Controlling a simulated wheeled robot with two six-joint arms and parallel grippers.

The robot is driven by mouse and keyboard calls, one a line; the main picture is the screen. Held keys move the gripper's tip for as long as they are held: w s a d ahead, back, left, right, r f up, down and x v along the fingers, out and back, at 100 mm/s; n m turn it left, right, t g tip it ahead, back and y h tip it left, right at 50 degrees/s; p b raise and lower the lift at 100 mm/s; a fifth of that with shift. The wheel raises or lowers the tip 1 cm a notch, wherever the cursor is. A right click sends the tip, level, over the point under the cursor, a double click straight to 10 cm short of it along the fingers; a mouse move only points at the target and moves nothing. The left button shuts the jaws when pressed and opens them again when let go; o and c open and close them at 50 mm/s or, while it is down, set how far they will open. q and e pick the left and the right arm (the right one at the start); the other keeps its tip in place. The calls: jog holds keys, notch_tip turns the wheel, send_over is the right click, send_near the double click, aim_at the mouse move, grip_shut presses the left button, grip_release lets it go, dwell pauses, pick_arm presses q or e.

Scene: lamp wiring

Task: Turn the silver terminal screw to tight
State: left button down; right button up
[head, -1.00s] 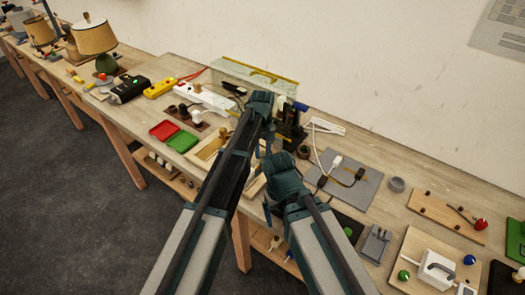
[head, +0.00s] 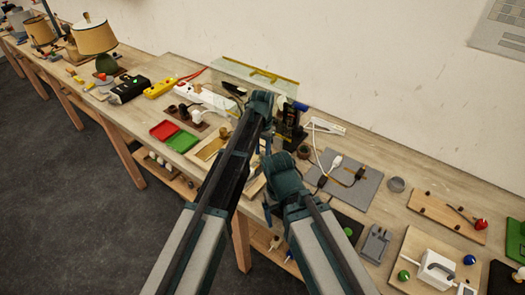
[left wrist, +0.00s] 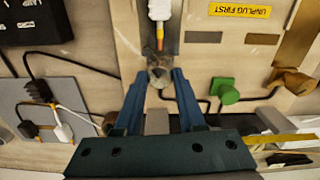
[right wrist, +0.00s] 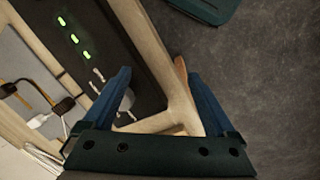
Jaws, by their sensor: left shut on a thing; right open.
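In the left wrist view, the silver terminal screw (left wrist: 160,76) is a grey round piece on a pale wooden board, below a white wire end with an orange tip. My left gripper (left wrist: 160,82) is shut on it, one blue fingertip on each side. I cannot read how tight the screw is. In the head view my left gripper (head: 267,146) points down over the bench, and its own arm hides the screw. My right gripper (right wrist: 158,78) is open and empty, lower and nearer the bench's front edge.
A black panel with green lights (right wrist: 75,38) is beside my right gripper. A grey mat (head: 368,192) with cables lies to the right.

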aim_at(262, 154)
pick_arm(q)
jog(key=m, duration=0.4)
jog(key=shift+m, duration=2)
jog(key=c, duration=0.5)
grip_release()
jog(key=shift+r, duration=0.1)
notch_tip(262, 154, up, 14)
jog(key=p, duration=1.4)
jog(key=shift+f, duration=0.2)
pick_arm(e)
notch_tip(262, 154, up, 14)
